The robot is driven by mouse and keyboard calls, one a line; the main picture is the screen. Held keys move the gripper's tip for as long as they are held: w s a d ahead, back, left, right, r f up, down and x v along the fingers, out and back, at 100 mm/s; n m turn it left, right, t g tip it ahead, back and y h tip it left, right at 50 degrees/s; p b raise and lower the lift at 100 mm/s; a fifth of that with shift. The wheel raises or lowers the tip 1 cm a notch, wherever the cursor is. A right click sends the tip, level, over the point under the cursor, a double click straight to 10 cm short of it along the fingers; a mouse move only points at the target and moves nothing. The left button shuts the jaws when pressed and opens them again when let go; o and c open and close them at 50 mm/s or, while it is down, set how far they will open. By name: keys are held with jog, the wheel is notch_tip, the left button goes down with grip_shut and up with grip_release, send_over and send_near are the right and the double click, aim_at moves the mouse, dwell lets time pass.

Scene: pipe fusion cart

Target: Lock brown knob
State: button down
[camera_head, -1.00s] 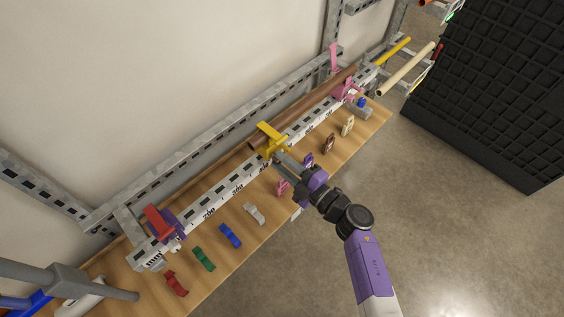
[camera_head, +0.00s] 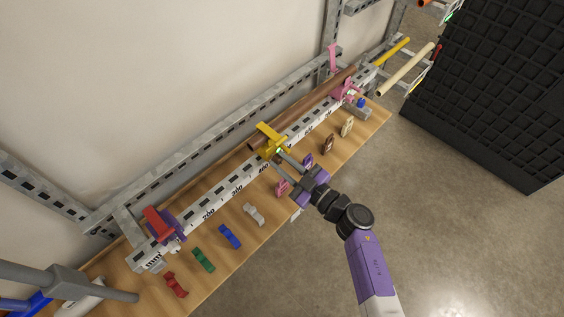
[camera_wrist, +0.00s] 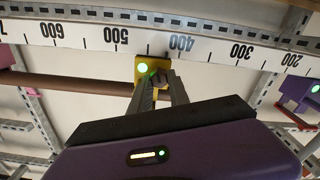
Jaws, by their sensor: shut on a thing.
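A brown knob (camera_head: 328,143) stands on the wooden bench top (camera_head: 225,258), apart from my gripper. A yellow clamp (camera_head: 270,138) sits on the white ruler rail (camera_head: 237,182), at the near end of a brown pipe (camera_head: 310,103). My gripper (camera_head: 281,155) reaches this clamp from the front. In the wrist view, the fingertips (camera_wrist: 160,78) close on a small dark part at the face of the yellow clamp (camera_wrist: 141,66); the fingers largely hide it. A green light shows on the clamp beside them.
Several coloured knobs, including a grey one (camera_head: 254,213) and a blue one (camera_head: 230,236), line the bench's front. A red and purple clamp (camera_head: 164,225) sits at the rail's left end, a pink clamp (camera_head: 345,90) at its far end. Black shelving (camera_head: 490,90) stands right; floor is open in front.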

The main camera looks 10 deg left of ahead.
jog(key=shift+f+m, duration=0.1)
jog(key=shift+m, duration=0.3)
jog(key=c, duration=1.3)
grip_release()
jog(key=shift+o, duration=0.3)
jog(key=shift+w, duration=0.1)
jog(key=shift+r+n, duration=0.2)
jog(key=shift+n, duration=0.1)
